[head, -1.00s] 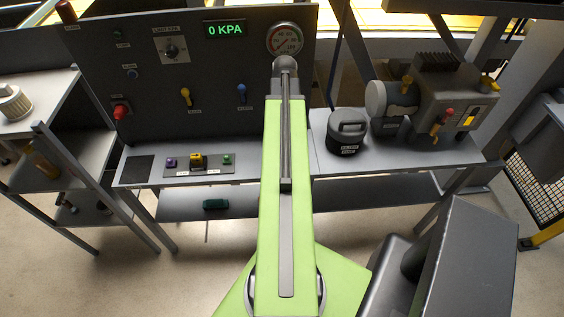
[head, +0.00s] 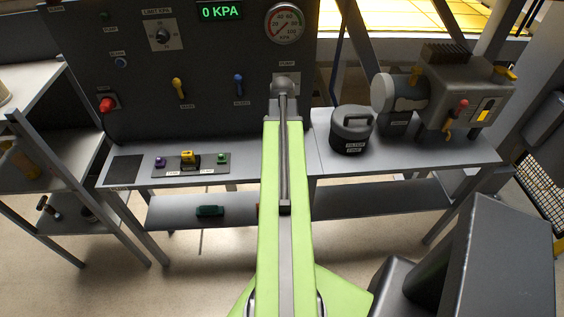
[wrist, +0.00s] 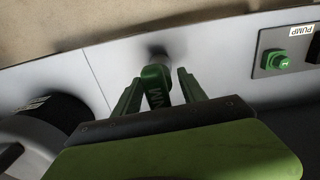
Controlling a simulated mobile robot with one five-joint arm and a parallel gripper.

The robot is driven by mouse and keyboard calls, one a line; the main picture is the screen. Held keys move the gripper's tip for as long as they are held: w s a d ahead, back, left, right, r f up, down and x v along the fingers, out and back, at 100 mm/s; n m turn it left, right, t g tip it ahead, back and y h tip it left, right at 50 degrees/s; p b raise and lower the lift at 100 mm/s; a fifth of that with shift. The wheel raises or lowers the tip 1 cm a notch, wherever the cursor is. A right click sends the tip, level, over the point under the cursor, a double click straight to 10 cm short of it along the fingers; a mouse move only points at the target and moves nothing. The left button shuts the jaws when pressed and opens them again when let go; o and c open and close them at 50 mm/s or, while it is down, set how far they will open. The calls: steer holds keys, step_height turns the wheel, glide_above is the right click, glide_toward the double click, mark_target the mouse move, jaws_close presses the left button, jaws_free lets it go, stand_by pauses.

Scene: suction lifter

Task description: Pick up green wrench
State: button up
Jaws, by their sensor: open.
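The green wrench (wrist: 155,78), marked "NM", shows in the wrist view, partly hidden behind my gripper. My gripper (wrist: 158,75) is open, with one green finger on each side of it. A gap shows on the right side; on the left the finger looks very close, and I cannot tell if it touches. In the head view my arm hides the gripper and this wrench. A dark green object (head: 210,211) lies on the lower shelf in the head view; I cannot tell exactly what it is.
The bench (head: 335,168) carries a dark filter pot (head: 352,130), a pump unit (head: 455,92) and a button plate (head: 200,165). The pot (wrist: 45,125) is left of my gripper in the wrist view. The gauge panel (head: 135,85) stands behind.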

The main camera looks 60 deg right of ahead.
jaws_close()
stand_by(0.3)
steer(key=shift+r+p, duration=0.1)
steer(key=shift+p, duration=0.2)
steer(key=shift+r, duration=0.25)
steer(key=r+p, duration=0.3)
steer(key=s+r+p, duration=0.1)
steer(key=p, duration=0.1)
steer(key=shift+d+r, duration=0.2)
steer(key=shift+r, duration=0.2)
steer(key=s+d+r+p, duration=0.4)
steer(key=s+r+p, duration=0.1)
steer(key=s, duration=0.4)
steer(key=shift+s+d+r+p, duration=0.25)
steer(key=shift+d+r+p, duration=0.05)
steer(key=shift+p, duration=0.1)
